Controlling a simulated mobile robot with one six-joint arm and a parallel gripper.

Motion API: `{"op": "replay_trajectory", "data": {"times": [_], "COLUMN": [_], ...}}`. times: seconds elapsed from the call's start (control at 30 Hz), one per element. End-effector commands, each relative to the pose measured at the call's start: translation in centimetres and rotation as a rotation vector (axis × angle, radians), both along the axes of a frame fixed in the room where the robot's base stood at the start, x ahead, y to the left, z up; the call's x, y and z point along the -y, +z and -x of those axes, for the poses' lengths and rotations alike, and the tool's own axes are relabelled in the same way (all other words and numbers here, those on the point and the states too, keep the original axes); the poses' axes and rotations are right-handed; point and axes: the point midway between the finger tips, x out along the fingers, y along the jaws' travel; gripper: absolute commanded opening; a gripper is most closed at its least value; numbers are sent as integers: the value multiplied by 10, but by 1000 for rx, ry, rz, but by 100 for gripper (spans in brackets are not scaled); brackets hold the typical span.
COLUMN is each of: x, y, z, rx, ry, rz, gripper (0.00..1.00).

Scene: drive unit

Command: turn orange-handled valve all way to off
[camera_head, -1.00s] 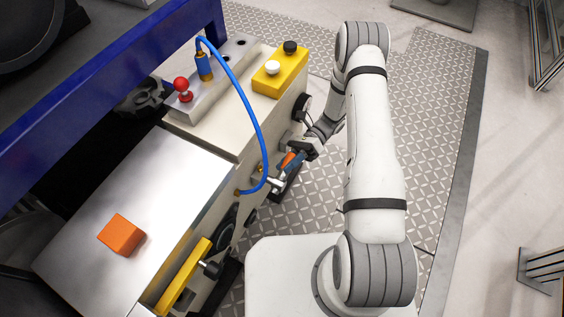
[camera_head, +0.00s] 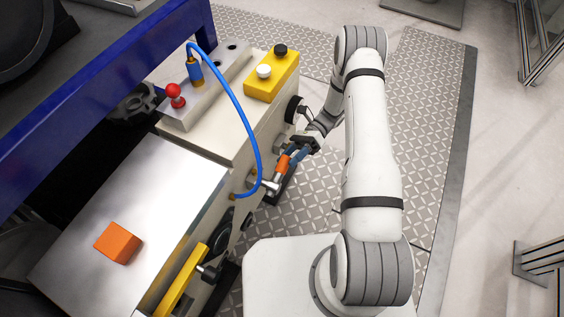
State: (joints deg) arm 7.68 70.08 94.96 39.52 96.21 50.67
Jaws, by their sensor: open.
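The orange valve handle (camera_head: 283,164) sticks out from the side of the beige drive unit, on a silver metal fitting (camera_head: 270,186) low on that side. The jaws are open, and I cannot tell whether a finger touches the handle. The far side of the handle and part of the valve body are hidden.
A blue hose (camera_head: 243,112) arches from the unit's top down close to the valve. A yellow box with buttons (camera_head: 271,76), a red knob (camera_head: 175,92), an orange block (camera_head: 118,242) and a yellow lever (camera_head: 182,281) are nearby. Patterned floor lies to the right.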

Motion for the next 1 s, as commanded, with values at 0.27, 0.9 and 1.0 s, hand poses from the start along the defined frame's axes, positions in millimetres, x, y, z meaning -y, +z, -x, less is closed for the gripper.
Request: {"op": "replay_trajectory", "data": {"times": [0.27, 0.9, 1.0], "x": [28, 21, 15], "y": [4, 32, 47], "z": [-27, -25, -20], "rx": [1, -83, -149], "ry": [-1, -44, -99], "rz": [0, 244, 430], "gripper": [52, 27, 19]}}
